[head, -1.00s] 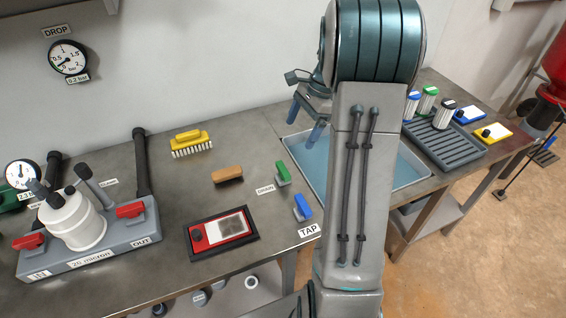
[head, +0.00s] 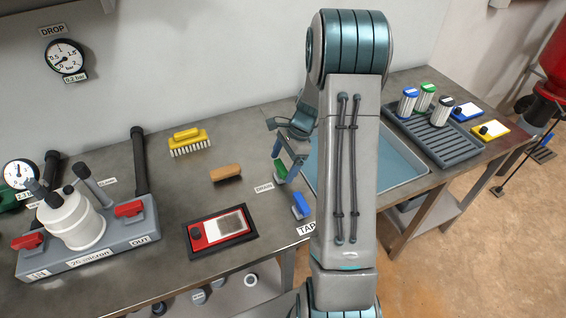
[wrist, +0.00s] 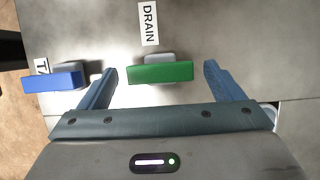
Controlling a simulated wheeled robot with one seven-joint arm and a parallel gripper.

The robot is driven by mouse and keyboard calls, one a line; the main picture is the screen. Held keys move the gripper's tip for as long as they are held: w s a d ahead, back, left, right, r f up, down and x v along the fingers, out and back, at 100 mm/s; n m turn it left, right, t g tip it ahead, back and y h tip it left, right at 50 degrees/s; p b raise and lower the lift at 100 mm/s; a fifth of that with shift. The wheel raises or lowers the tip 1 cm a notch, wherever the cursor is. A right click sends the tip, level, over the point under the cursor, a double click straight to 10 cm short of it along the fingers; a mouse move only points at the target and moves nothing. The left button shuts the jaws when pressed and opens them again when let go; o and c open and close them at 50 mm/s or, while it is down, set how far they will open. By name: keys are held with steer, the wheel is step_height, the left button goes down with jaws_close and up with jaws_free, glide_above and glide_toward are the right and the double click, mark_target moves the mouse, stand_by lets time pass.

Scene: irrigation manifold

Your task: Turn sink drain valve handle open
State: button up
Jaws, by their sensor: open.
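The green drain valve handle (wrist: 160,73) sits on its grey base beside the DRAIN label (wrist: 149,23) in the wrist view. In the head view the drain handle (head: 279,168) is partly hidden by my gripper. My gripper (wrist: 160,85) is open, with its blue fingers on either side of the green handle and a gap on both sides. In the head view my gripper (head: 284,163) is over the handle at the sink's left edge. The blue tap handle (wrist: 53,79) lies just outside the left finger; it also shows in the head view (head: 300,206).
The water-filled sink (head: 395,165) is right of the handles, partly behind my arm. A grey rack (head: 440,140) with cartridges stands at right.

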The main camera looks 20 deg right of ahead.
steer(key=shift+a+f, duration=0.1)
steer(key=shift+f, duration=0.05)
steer(key=c, duration=1)
